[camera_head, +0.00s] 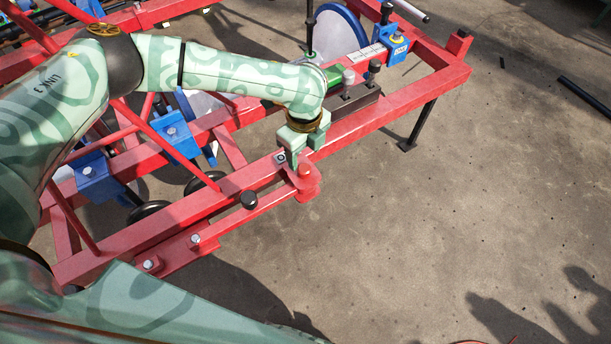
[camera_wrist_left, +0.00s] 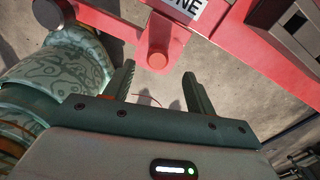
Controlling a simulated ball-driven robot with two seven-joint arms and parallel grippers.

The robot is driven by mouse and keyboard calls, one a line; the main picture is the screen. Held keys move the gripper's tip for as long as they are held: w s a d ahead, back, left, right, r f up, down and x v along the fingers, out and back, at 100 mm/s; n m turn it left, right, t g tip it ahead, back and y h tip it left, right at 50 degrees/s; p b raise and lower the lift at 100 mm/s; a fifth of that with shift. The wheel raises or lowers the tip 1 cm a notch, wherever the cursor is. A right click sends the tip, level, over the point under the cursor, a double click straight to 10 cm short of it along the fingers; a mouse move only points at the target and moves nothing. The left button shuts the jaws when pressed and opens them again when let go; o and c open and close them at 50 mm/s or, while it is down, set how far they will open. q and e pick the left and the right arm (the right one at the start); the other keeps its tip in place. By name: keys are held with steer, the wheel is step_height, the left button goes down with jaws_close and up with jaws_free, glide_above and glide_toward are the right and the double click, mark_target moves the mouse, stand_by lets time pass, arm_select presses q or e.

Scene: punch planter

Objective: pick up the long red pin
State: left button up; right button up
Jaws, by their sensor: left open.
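What looks like the long red pin (camera_wrist_left: 157,42) shows in the left wrist view as a short red cylinder with a round end, against the red frame. Its round end (camera_wrist_left: 157,61) lies between and just past the two fingertips, with a gap on each side. In the head view a red round part (camera_head: 305,171), probably the same pin, sits at the frame's near side, partly hidden by the gripper. My left gripper (camera_head: 301,157) is open right at it, and its spread fingers show in the left wrist view (camera_wrist_left: 158,74). My right gripper is not in view.
The red planter frame (camera_head: 160,222) runs diagonally under my left arm. It carries blue brackets (camera_head: 178,140), a black knob (camera_head: 249,200) and a blue-rimmed disc (camera_head: 340,35). A black leg (camera_head: 420,125) stands under its far end. The concrete floor (camera_head: 430,230) at right is mostly clear.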

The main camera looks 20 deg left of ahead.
mark_target(304, 167)
arm_select(q)
steer(key=f+b, duration=0.1)
steer(key=f, duration=0.1)
steer(key=f+b, duration=0.1)
steer(key=f, duration=0.1)
steer(key=shift+s+f+b, duration=0.1)
steer(key=shift+s+b, duration=0.2)
steer(key=shift+b, duration=0.05)
steer(key=shift+w+f, duration=0.1)
steer(key=shift+f, duration=0.4)
steer(key=shift+f+b, duration=0.1)
steer(key=shift+b, duration=0.2)
steer(key=shift+r, duration=0.25)
steer(key=shift+c, duration=0.4)
jaws_close()
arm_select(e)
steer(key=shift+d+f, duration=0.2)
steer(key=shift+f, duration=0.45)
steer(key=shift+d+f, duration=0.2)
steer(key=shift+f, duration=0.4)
